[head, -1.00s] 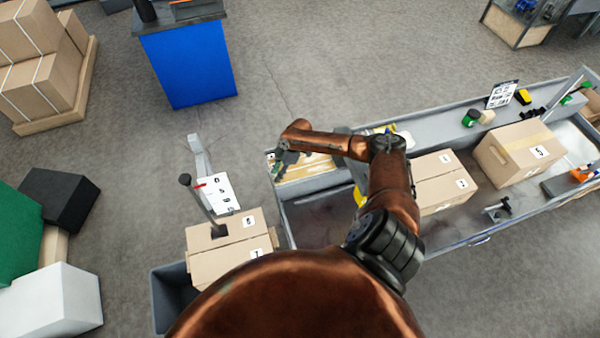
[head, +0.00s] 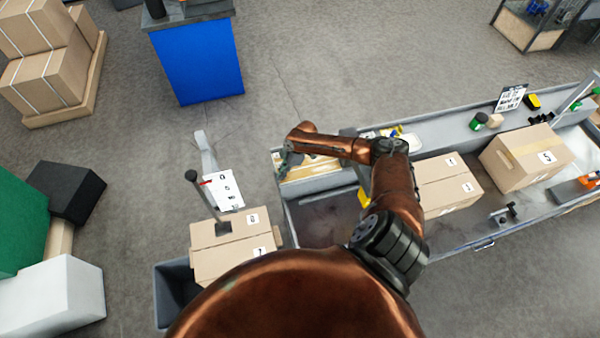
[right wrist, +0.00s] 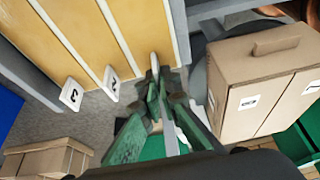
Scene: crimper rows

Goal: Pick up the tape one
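I cannot make out for certain which thing is the tape one. A small green round item (head: 478,121) on the grey bench ledge may be a roll, but it is too small to tell. My right gripper (head: 287,162) hangs at the left end of the bench, by a tan panel (head: 312,170). In the right wrist view its green fingers (right wrist: 160,88) lie close together, near a tan surface with white number tags (right wrist: 111,83). Whether anything is between them is unclear. My left gripper is not in view.
Numbered cartons stand on the bench (head: 525,157), (head: 446,185) and at its left end (head: 232,240). A yellow-black item (head: 532,101) lies on the ledge and an orange tool (head: 588,182) at right. A blue cabinet (head: 197,62) stands behind. Floor between is clear.

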